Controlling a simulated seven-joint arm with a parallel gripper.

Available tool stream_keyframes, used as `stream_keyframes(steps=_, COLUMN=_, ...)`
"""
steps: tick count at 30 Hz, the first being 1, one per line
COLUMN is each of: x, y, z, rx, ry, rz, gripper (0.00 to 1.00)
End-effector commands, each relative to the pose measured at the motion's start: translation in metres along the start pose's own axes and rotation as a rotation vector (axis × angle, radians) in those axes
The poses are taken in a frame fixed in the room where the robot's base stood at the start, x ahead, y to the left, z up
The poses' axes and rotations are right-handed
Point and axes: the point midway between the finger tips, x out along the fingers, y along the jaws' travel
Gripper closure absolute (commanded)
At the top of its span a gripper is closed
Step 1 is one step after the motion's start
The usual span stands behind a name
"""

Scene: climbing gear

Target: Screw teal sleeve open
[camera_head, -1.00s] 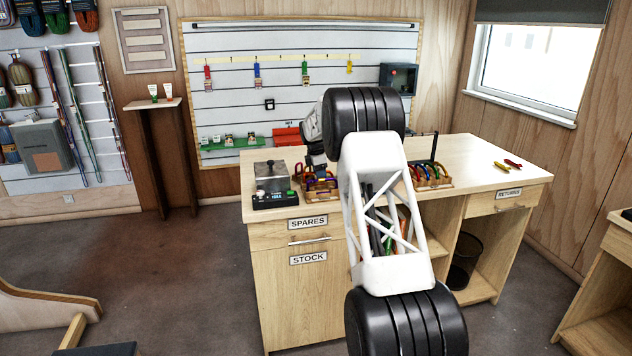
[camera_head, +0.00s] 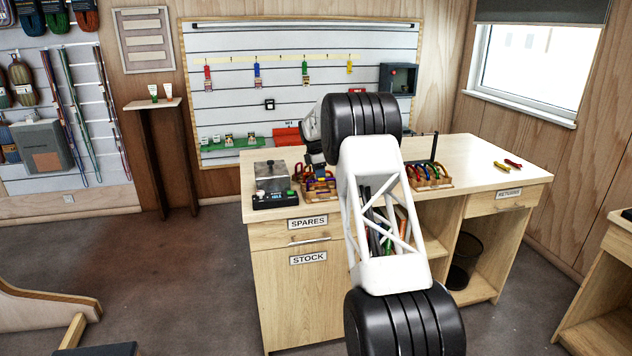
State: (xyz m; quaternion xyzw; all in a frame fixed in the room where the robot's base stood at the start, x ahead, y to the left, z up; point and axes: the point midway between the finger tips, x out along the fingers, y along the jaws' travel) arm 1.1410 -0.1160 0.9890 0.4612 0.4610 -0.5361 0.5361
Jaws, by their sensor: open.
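My gripper (camera_head: 318,168) is small and dark in the head view, at the left of my white and black arm. It hangs over the left wooden rack (camera_head: 318,198), which holds several coloured carabiners, and partly covers it. Its jaws are open. Whether the fingers touch a carabiner is too small to tell. A right wooden rack (camera_head: 432,186) with more coloured carabiners stands on the bench beyond my arm. I cannot pick out a teal sleeve in either rack; it may be hidden or too small to see.
A grey block device (camera_head: 272,180) with a black base stands just left of the left rack. Red and yellow pieces (camera_head: 507,164) lie on the right of the wooden bench (camera_head: 475,160). The benchtop between the right rack and these pieces is clear.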

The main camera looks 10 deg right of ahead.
Motion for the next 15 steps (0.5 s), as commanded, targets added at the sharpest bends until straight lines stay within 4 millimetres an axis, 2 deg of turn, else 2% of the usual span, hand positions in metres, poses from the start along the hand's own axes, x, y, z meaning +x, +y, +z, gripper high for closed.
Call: stream_keyframes(steps=15, x=0.0002, y=0.0072, z=-0.0001, rx=0.000, ry=0.000, rz=0.000, gripper=0.53)
